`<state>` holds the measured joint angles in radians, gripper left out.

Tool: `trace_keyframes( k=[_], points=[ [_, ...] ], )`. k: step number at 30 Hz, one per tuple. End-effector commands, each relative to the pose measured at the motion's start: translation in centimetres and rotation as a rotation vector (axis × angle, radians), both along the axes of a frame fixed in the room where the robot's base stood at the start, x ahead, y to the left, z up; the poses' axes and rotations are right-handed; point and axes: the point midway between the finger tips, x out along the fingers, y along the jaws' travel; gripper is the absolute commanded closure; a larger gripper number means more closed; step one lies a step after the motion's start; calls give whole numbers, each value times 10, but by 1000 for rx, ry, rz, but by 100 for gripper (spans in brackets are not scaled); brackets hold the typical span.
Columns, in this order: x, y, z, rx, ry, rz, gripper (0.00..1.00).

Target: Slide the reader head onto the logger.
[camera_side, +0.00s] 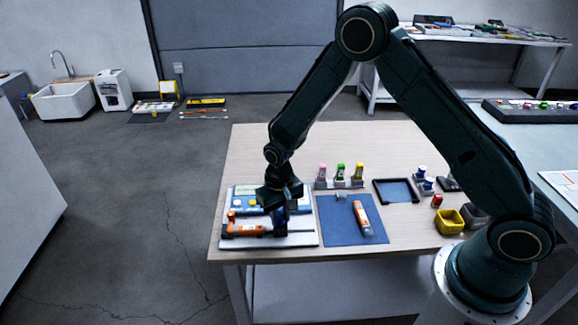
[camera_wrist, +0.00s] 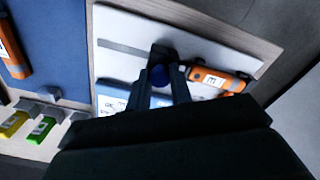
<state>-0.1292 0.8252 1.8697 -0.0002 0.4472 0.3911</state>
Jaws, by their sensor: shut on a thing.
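An orange logger (camera_side: 243,230) lies on a white board (camera_side: 305,241) at the table's front left. It also shows in the wrist view (camera_wrist: 222,80), with a pale label. My gripper (camera_side: 280,222) is low over the board, just right of the logger in the side view. In the wrist view my gripper (camera_wrist: 160,82) is shut on a dark reader head with a round blue part (camera_wrist: 158,75). The reader head is beside the logger's end; the finger hides whether they touch. A grey strip (camera_wrist: 120,47) runs along the board in line with them.
A second orange logger (camera_side: 362,216) lies on a blue mat (camera_side: 338,232) to the right. Behind are a blue-and-white panel (camera_side: 243,195), a stand of pink, green and yellow pieces (camera_side: 340,182) and a dark tray (camera_side: 397,181).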

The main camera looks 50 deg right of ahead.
Motion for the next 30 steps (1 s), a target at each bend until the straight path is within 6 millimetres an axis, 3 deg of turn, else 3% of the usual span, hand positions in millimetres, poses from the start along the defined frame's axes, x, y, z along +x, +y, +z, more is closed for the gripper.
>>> trace_keyframes(
  k=[30],
  points=[
    [16,15,0,-1,-3,-1,92]
  ],
)
